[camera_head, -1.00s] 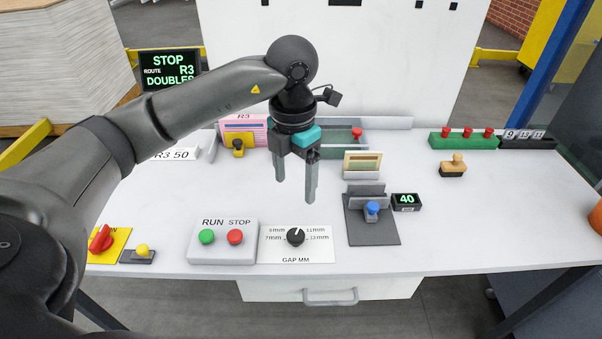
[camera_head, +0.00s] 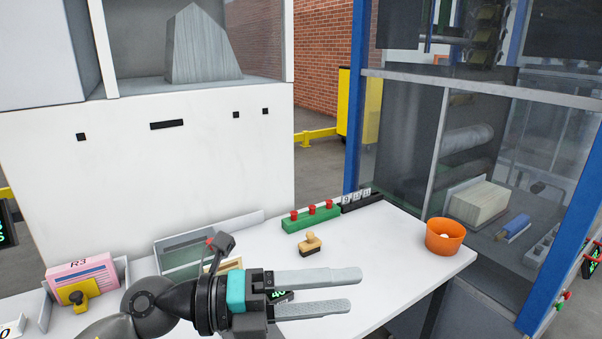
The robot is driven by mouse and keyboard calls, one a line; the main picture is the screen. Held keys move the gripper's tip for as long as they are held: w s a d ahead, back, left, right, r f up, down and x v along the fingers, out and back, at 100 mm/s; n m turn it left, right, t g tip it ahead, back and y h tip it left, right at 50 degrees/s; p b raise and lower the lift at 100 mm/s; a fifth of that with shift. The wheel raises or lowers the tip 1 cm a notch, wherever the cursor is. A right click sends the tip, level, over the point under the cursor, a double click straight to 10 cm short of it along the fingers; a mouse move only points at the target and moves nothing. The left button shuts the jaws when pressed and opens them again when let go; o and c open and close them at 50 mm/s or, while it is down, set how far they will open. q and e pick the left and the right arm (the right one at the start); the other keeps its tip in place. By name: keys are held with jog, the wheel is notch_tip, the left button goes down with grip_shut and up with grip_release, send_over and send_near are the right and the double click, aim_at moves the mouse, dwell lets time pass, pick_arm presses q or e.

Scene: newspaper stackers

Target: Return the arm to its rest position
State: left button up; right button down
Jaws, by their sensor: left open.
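My left gripper (camera_head: 335,291) is in the camera head view at the lower middle, reaching in from the lower left. Its two grey fingers point to the right and stand apart, with nothing between them. It is raised above the white table (camera_head: 372,258) and hides part of the table's middle, including most of the small display with green digits. My right gripper is not in view.
A wooden-handled stamp (camera_head: 310,245) stands behind the gripper, near a green block with red knobs (camera_head: 311,219). An orange bowl (camera_head: 445,237) is at the table's right edge. A pink R3 packet (camera_head: 82,277) is at left. A blue-framed machine (camera_head: 357,95) stands beyond the table.

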pick_arm(q)
jog(key=w+a+r+n+t+y, duration=0.2)
jog(key=w+a+r+n+t, duration=0.15)
jog(key=n+t, duration=0.5)
jog(key=w+a+r+n+t+y, duration=0.2)
jog(key=w+a+n+t, duration=0.15)
jog(key=n+t, duration=0.55)
jog(key=s+a+f+n+g+y, duration=0.1)
jog(key=a+f+n+g+y, duration=0.1)
jog(key=a+f+n+y, duration=0.5)
jog(key=a+f+n+g+y, duration=0.3)
jog(key=a+f+n+y, duration=0.4)
jog(key=f, duration=0.3)
jog(key=s+d+f+n+g, duration=0.1)
jog(key=s+f+n+g, duration=0.1)
jog(key=s+f+g, duration=0.55)
jog(key=s+f+n+g, duration=0.2)
jog(key=s+f+g, duration=0.2)
jog(key=s+f, duration=0.7)
jog(key=s+f+g+b, duration=0.1)
jog(key=s+f+b, duration=0.25)
jog(key=f, duration=1.95)
jog(key=s+a+f+g+b, duration=0.1)
jog(key=s+a+f, duration=0.1)
jog(key=s+f, duration=1.2)
jog(key=shift+s+a+f, duration=0.25)
jog(key=shift+s+f, duration=0.15)
jog(key=shift+s, duration=0.55)
